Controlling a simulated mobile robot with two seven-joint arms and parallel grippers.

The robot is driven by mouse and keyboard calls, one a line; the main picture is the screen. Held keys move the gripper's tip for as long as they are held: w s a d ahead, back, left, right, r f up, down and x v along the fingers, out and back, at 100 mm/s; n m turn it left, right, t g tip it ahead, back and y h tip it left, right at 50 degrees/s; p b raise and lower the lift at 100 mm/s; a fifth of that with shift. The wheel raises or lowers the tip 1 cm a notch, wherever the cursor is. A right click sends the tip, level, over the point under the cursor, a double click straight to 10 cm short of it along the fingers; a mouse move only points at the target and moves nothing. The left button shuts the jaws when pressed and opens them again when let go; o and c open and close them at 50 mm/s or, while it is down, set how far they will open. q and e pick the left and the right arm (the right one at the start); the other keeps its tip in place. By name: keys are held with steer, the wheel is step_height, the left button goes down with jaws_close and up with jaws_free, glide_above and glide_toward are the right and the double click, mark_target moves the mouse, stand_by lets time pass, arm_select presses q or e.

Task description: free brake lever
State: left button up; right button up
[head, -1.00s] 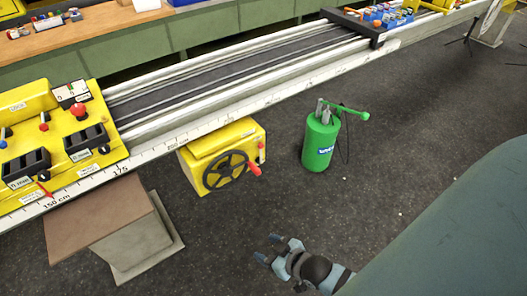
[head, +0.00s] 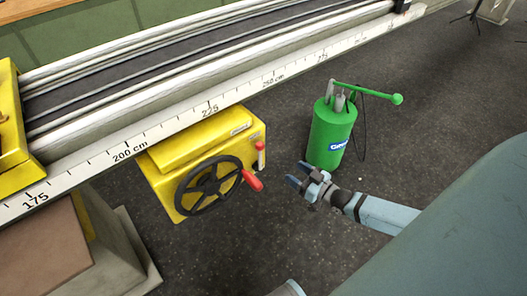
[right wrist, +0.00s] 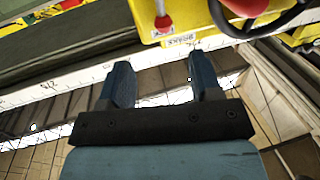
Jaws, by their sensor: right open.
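The yellow box (head: 190,145) hangs on the front of the long white rail. It carries a black handwheel (head: 208,185) with a red handle (head: 252,180). The brake lever (head: 261,157), short and pale with a red knob, stands at the box's right side. In the right wrist view its red knob (right wrist: 163,22) shows at the top, beside a BRAKE label (right wrist: 182,39). My right gripper (head: 297,173) is open and empty, to the right of the lever and apart from it, its fingers pointing toward the box. My left gripper is out of view.
A green canister (head: 328,138) with a pump handle and hose stands on the floor just behind my right gripper. The rail (head: 150,138) with a centimetre scale runs above the box. A brown-topped block (head: 45,245) stands at lower left.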

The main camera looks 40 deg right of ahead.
mark_target(261, 152)
arm_select(q)
steer(key=b, duration=0.1)
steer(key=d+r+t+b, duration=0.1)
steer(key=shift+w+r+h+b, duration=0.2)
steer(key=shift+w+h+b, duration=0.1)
arm_select(e)
steer(key=x, duration=1.3)
steer(key=shift+w+a+r, duration=0.1)
steer(key=shift+w, duration=0.15)
steer(key=c, duration=0.9)
jaws_close()
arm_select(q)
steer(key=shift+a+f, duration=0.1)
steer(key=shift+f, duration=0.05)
